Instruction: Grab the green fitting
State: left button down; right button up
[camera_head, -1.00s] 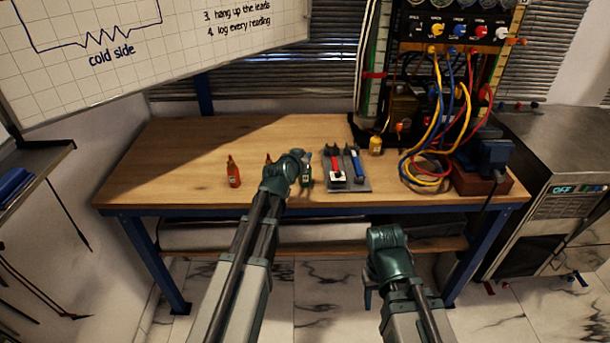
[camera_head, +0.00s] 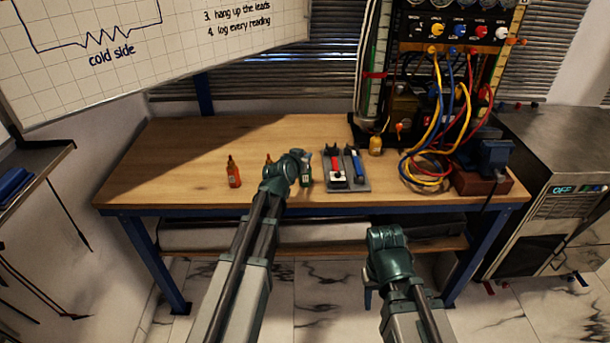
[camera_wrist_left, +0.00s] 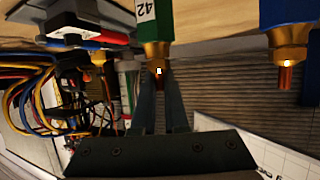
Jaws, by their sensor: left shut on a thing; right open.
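The green fitting (camera_wrist_left: 147,12) has a white label marked 42, a brass collar and a copper tip. In the left wrist view it is between the fingers of my left gripper (camera_wrist_left: 160,85), which is shut on it at the brass end. In the head view my left gripper (camera_head: 304,168) is over the front of the bench, with the fitting largely hidden by the wrist and fingers. My right gripper (camera_head: 388,258) is open and empty in front of the bench; its fingers are mostly hidden in the head view.
A blue fitting (camera_wrist_left: 290,12) with a brass end is close beside. On the bench (camera_head: 190,140) are an orange-red bottle-like thing (camera_head: 233,174), a grey tray (camera_head: 350,186) with red and blue handled tools, and coiled cables (camera_head: 425,172). The bench's left part is clear.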

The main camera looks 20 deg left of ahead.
dwell(0.4)
pick_arm(q)
jog(key=shift+r+p, duration=0.65)
jog(key=shift+p, duration=0.15)
notch_tip(320, 180, up, 3)
jog(key=p, duration=0.2)
jog(key=shift+s+f+p, duration=0.1)
jog(key=shift+s+p, duration=0.05)
jog(key=shift+p, duration=0.2)
jog(key=s+d, duration=1.1)
jog(key=shift+s+r+p, duration=0.15)
jog(key=shift+r+p, duration=0.25)
jog(key=shift+r, duration=0.05)
